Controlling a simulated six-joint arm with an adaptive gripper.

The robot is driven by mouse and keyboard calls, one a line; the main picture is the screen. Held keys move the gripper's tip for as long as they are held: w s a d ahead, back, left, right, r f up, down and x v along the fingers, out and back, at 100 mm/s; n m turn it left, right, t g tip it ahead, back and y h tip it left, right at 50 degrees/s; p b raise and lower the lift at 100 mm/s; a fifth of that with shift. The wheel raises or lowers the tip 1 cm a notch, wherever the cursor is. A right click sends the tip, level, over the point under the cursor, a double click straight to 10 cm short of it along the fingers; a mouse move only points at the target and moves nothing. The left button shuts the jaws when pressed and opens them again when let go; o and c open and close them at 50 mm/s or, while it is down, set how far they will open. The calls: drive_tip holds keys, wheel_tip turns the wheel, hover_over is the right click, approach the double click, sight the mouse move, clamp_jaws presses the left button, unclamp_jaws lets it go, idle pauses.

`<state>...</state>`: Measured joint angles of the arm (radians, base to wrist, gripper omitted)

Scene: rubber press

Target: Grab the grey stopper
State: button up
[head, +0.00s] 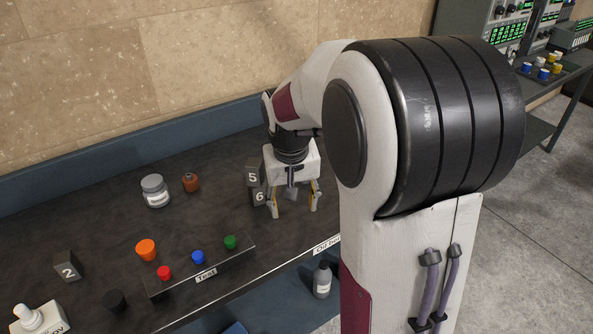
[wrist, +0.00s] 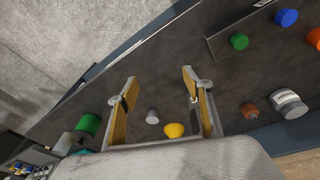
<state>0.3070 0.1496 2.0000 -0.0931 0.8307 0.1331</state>
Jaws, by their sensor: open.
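The grey stopper (wrist: 152,116) is small and stands on the dark bench top in the wrist view. It appears between my two fingers, nearer the left one, with a yellow stopper (wrist: 174,130) close to its right. My gripper (wrist: 159,80) is open and empty, its yellow-lined fingers wide apart. The distance from the fingers to the grey stopper is hard to judge. In the head view my gripper (head: 293,210) points down over the bench beside the numbered blocks 5 and 6 (head: 257,187). The grey stopper cannot be made out there; my arm covers much of that area.
A labelled rack (head: 170,287) along the front edge carries red, blue and green stoppers. An orange stopper (head: 146,250), a grey-lidded jar (head: 155,191) and a brown stopper (head: 190,182) stand left of my gripper. In the wrist view a green container (wrist: 88,124) is at left.

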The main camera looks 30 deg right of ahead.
drive_tip(key=w+d+f+m, duration=0.1)
drive_tip(key=w+d+f, duration=0.1)
drive_tip(key=w+d, duration=0.1)
drive_tip(key=w+d+f, duration=0.2)
drive_tip(key=w+d, duration=0.2)
drive_tip(key=w+d+f+m, duration=0.1)
drive_tip(key=w+d+f, duration=0.1)
drive_tip(key=w+d, duration=0.1)
drive_tip(key=shift+w+d+f+m+h, duration=0.15)
drive_tip(key=shift+w+f+m+h, duration=0.15)
drive_tip(key=shift+w+h, duration=0.1)
drive_tip(key=w+d, duration=0.2)
drive_tip(key=w, duration=0.1)
drive_tip(key=shift+r+m+t, duration=0.15)
drive_tip(key=shift+m+t, duration=0.15)
drive_tip(key=shift+m+t+h, duration=0.5)
drive_tip(key=shift+m+t, duration=0.1)
drive_tip(key=w, duration=0.1)
drive_tip(key=w+d+r, duration=0.1)
drive_tip(key=w+r, duration=0.1)
drive_tip(key=shift+d+r, duration=0.25)
drive_tip(key=shift+x, duration=1.3)
drive_tip(key=shift+s, duration=0.1)
drive_tip(key=shift+s+x, duration=0.2)
drive_tip(key=shift+x, duration=2.4)
